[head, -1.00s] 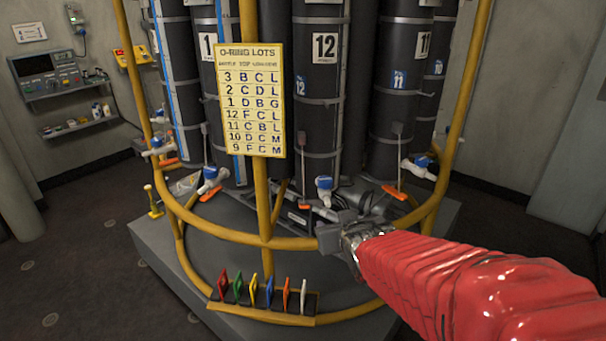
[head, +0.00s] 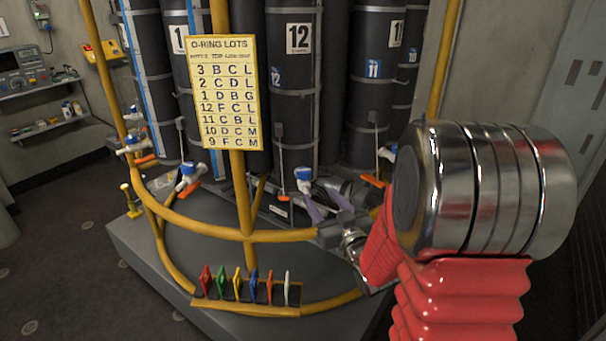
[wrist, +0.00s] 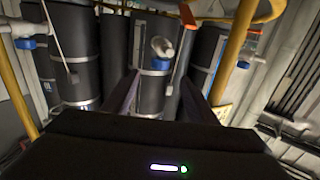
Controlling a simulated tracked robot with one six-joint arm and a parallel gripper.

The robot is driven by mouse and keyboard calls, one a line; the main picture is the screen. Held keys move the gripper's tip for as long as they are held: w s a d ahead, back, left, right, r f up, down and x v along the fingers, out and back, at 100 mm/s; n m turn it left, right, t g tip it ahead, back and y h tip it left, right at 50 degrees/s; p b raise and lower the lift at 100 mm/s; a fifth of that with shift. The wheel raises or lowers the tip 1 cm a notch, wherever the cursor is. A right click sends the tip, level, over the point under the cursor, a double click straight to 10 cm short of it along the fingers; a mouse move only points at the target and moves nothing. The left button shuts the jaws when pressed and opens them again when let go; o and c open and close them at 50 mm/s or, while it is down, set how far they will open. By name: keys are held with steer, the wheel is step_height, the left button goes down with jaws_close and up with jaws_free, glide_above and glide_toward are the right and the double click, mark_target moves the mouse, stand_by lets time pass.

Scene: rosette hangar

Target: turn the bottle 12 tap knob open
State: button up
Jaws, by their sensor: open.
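Bottle 12 (head: 293,90) is a tall dark cylinder with a white number plate, standing behind the yellow rail. Its tap has a blue and white knob (head: 303,178) low on the front. In the wrist view, which looks upside down, the blue knob (wrist: 161,64) is near the middle, straight beyond the fingers. My gripper (head: 324,200) is open, its two fingers pointing at the tap from the near right. In the wrist view my gripper (wrist: 160,82) has a clear gap between its fingers. Whether the fingertips reach beside the knob, I cannot tell.
The yellow rail (head: 190,220) curves in front, with an upright post and a lots sign (head: 222,92). A rack of coloured tags (head: 245,290) hangs on the lower rail. Neighbouring taps stand left (head: 188,176) and right (head: 388,152). Orange tags hang near the taps.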

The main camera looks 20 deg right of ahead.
mark_target(307, 177)
steer(key=shift+w, duration=0.15)
steer(key=w, duration=1.3)
steer(key=shift+w, duration=0.3)
steer(key=c, duration=1.1)
